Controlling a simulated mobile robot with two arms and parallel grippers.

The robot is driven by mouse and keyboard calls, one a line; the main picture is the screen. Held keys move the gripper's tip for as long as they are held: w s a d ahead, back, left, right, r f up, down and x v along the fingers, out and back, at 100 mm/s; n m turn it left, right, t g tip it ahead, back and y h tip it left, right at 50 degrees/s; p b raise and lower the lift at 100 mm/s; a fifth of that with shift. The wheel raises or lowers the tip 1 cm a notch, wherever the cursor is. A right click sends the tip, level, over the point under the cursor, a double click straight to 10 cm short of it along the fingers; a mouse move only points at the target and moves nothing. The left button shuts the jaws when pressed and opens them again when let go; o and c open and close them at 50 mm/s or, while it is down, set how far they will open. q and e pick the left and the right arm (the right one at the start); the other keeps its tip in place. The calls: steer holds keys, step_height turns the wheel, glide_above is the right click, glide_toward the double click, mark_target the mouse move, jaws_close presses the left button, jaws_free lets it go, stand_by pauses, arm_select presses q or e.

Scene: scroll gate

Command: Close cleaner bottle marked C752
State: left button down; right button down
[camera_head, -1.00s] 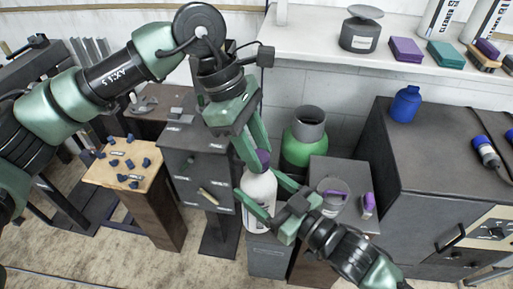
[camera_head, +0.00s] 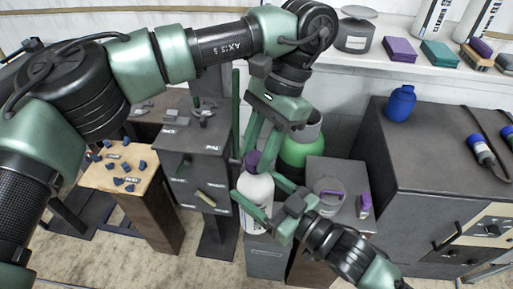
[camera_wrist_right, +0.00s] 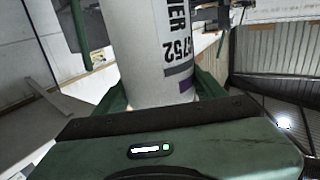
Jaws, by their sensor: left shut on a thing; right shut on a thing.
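The white cleaner bottle (camera_head: 257,188) stands upright at the centre of the head view. Its label, partly readable as "752", shows in the right wrist view (camera_wrist_right: 155,50). A purple cap (camera_head: 251,161) sits at the bottle's top; whether it is fully seated cannot be told. My left gripper (camera_head: 258,157) comes down from the upper right and is shut on the cap. My right gripper (camera_head: 264,198) comes from the lower right and is shut on the bottle's body, with a finger on either side. The left fingers partly hide the cap.
A green container with a grey top (camera_head: 300,148) stands close behind the bottle. A grey stand (camera_head: 340,170) with a clear jar and a purple item is at right. A dark cabinet (camera_head: 440,150) carries a blue bottle (camera_head: 401,104). A shelf runs along the back.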

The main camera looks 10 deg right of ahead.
arm_select(q)
steer(key=shift+w+a+m, duration=0.1)
steer(key=shift+w+m, duration=0.05)
steer(key=shift+m, duration=0.65)
steer(key=c, duration=0.9)
jaws_free()
steer(key=shift+c, duration=0.2)
steer(key=shift+r, duration=0.1)
steer(key=shift+r, duration=2.2)
steer(key=shift+n, duration=0.3)
steer(key=shift+c, duration=0.3)
